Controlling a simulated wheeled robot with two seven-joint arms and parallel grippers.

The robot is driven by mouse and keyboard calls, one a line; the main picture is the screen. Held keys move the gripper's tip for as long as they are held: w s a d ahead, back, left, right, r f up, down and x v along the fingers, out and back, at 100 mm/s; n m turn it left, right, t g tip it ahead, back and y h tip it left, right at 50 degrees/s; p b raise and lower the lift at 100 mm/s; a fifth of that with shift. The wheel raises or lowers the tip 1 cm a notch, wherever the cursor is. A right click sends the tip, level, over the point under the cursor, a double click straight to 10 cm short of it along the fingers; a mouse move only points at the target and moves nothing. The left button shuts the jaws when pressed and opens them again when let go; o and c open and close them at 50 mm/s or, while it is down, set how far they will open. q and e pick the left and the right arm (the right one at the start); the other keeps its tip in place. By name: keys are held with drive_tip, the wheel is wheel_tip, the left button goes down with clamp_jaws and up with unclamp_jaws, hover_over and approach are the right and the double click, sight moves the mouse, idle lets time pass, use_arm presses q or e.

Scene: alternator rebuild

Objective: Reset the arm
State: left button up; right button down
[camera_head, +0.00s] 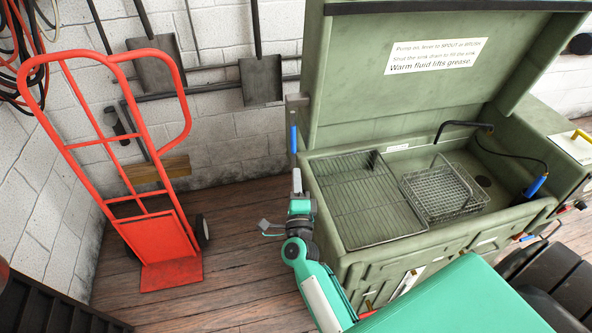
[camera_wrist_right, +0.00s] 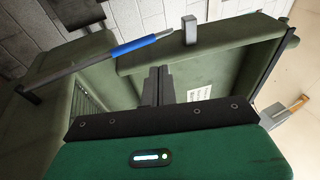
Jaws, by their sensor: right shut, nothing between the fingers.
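My right gripper (camera_head: 297,180) points upward at the left edge of the green parts washer (camera_head: 376,266). Its fingers are shut and empty, and they also show in the right wrist view (camera_wrist_right: 158,78). A lever with a blue grip (camera_head: 293,139) stands at the washer's left side, just above the fingertips in the head view. In the right wrist view the blue grip (camera_wrist_right: 133,46) lies beyond the fingers, apart from them in the picture. My left gripper is not in view.
The washer's lid (camera_head: 430,100) is raised. A wire basket (camera_head: 440,190) and a grate (camera_head: 365,205) are in its basin. A red hand truck (camera_head: 165,245) stands at left. Two shovels (camera_head: 260,80) hang on the wall. Wooden floor (camera_head: 235,270) is clear between truck and washer.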

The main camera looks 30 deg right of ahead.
drive_tip(key=shift+s+r, duration=0.1)
drive_tip(key=shift+s, duration=0.05)
idle(0.3)
